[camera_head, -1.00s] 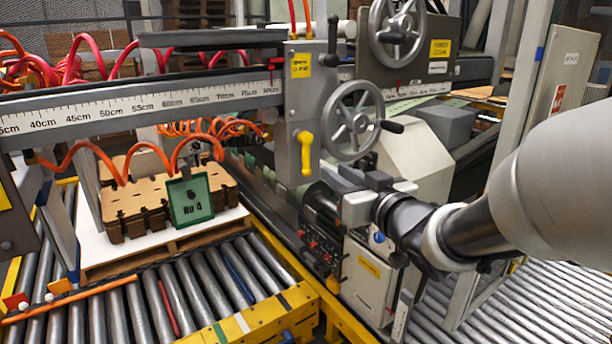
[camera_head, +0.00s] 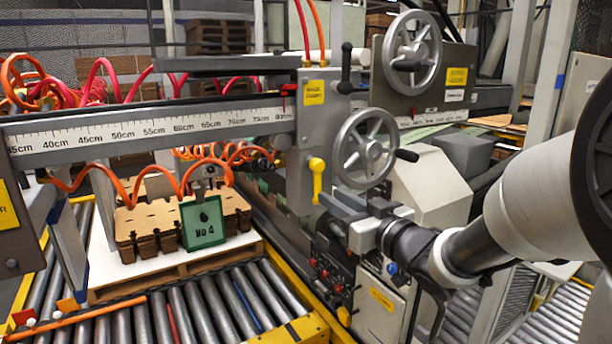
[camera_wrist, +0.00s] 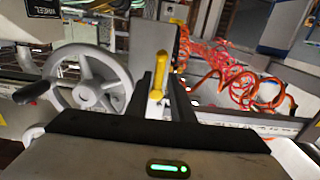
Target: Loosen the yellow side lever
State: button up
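The yellow side lever (camera_head: 317,180) hangs roughly upright, knob at the top, on the grey carriage plate beside the handwheel. In the wrist view the lever (camera_wrist: 157,78) shows ahead, between the lines of my two dark fingers. My gripper (camera_head: 333,202) is just to the lower right of the lever in the head view. In the wrist view my gripper (camera_wrist: 161,90) is open, with a gap between the fingers and nothing clamped. I cannot tell whether the fingertips reach as far as the lever's depth.
A spoked handwheel (camera_head: 365,148) with a black handle is close right of the lever. The ruler beam (camera_head: 150,132) runs left from the carriage. A black-knobbed lever (camera_head: 346,70) stands above. A control box with red knobs (camera_head: 325,270) is below my gripper.

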aim_at(319, 189)
jog(key=shift+b+x, duration=0.4)
jog(key=shift+x, duration=2.3)
jog(key=shift+w+a, duration=0.15)
jog(key=m+p, duration=0.1)
jog(key=s+a+m+p, duration=0.1)
jog(key=m+p, duration=0.2)
jog(key=p, duration=0.1)
jog(key=shift+s+a+r+m, duration=0.15)
jog(key=shift+a+r+m, duration=0.2)
jog(key=shift+r+m, duration=0.05)
notch_tip(319, 189, up, 4)
jog(key=s+a+m+p, duration=0.2)
jog(key=m+p, duration=1)
jog(key=p, duration=0.1)
jog(key=p+v, duration=0.3)
jog(key=v, duration=0.5)
jog(key=shift+s, duration=0.2)
jog(key=shift+d+f, duration=0.15)
jog(key=shift+f, duration=0.05)
